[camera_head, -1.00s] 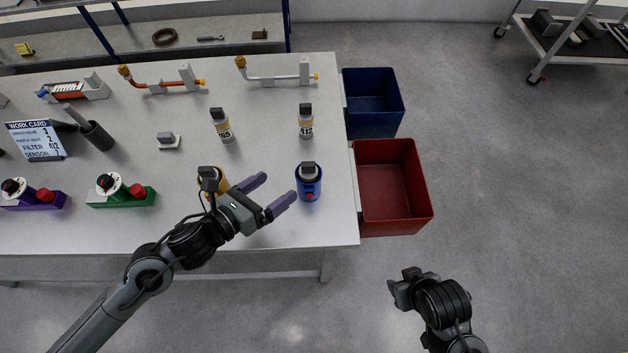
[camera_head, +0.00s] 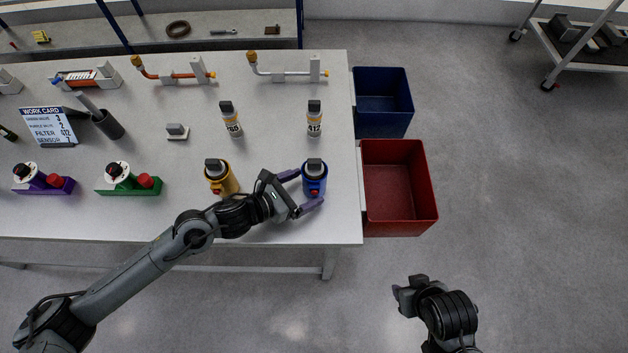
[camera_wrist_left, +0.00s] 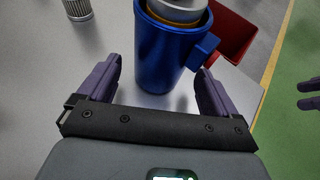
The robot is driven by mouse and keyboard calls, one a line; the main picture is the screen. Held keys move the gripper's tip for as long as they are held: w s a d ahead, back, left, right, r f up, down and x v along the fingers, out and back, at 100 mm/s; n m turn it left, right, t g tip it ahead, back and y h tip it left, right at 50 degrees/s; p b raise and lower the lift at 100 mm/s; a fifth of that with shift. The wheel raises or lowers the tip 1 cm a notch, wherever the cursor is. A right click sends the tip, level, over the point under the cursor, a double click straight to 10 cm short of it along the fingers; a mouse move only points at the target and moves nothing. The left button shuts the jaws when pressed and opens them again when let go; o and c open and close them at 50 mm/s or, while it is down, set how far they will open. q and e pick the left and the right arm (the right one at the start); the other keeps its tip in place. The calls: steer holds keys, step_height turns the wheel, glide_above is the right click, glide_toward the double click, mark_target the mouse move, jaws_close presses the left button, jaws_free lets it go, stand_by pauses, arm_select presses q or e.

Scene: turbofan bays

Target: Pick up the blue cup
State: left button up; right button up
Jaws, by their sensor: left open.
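The blue cup (camera_head: 315,187) stands upright near the right front of the white table, with a dark-topped canister (camera_head: 315,166) inside it. My left gripper (camera_head: 300,191) is open, with its purple fingers on either side of the cup. In the left wrist view the cup (camera_wrist_left: 160,55) sits between the two fingertips (camera_wrist_left: 158,88), with a visible gap to the left finger; contact on the right is unclear. My right gripper (camera_head: 400,290) is off the table at the lower right, and its fingers are not clearly seen.
A yellow cup (camera_head: 222,183) stands just left of my left gripper. Canisters marked 412 (camera_head: 314,122) and another (camera_head: 230,122) stand behind. A red bin (camera_head: 398,190) and a blue bin (camera_head: 384,105) sit beyond the table's right edge.

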mark_target(305, 187)
arm_select(q)
steer(key=x, duration=0.4)
steer(key=shift+w+r, duration=0.1)
steer(key=c, duration=1.2)
